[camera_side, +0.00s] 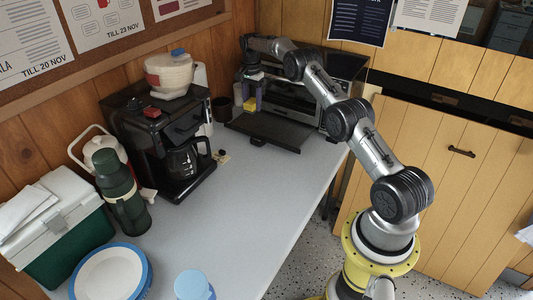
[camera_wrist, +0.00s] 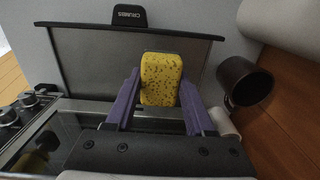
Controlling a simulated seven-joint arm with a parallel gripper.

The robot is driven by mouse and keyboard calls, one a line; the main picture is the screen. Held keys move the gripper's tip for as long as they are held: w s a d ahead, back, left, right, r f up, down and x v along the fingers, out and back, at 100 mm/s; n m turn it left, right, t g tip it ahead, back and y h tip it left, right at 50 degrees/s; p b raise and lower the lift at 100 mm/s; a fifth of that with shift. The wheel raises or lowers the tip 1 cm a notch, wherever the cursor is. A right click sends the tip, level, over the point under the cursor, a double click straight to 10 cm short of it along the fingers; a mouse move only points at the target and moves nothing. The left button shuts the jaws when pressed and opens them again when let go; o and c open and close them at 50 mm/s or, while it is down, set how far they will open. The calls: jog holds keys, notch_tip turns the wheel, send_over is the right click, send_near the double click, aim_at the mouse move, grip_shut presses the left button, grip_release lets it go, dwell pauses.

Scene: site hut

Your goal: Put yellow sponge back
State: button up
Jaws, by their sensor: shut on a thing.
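The yellow sponge (camera_wrist: 161,80) is upright between the two purple fingers of my gripper (camera_wrist: 160,102) in the wrist view. My gripper is shut on it. In the side view the sponge (camera_side: 250,104) is a small yellow patch under my gripper (camera_side: 251,98), at the far end of the counter. It is in front of the toaster oven (camera_side: 292,97), over or near the left part of the oven's lowered dark door (camera_side: 272,130). I cannot tell how high the sponge is above the surface.
A dark mug (camera_wrist: 243,82) stands right of the sponge in the wrist view. A black tab marked CRUMBS (camera_wrist: 129,16) is at the door's outer edge. The coffee maker (camera_side: 150,130), green flask (camera_side: 121,192) and cooler (camera_side: 62,225) line the wall. The counter's middle (camera_side: 235,200) is clear.

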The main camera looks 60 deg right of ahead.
jog(key=s+a+r, duration=0.1)
jog(key=s+a, duration=0.9)
jog(key=s, duration=0.4)
jog(key=s+a+r, duration=0.1)
jog(key=s+a, duration=1)
jog(key=s, duration=0.4)
send_over(269, 173)
jog(key=s, duration=0.1)
jog(key=f, duration=0.9)
jog(key=shift+s+a, duration=0.1)
jog(key=shift+a, duration=0.25)
jog(key=shift+w+d+f, duration=0.25)
jog(key=shift+w+f, duration=0.3)
jog(key=shift+f, duration=1.7)
jog(key=shift+f, duration=0.15)
jog(key=o, duration=1.2)
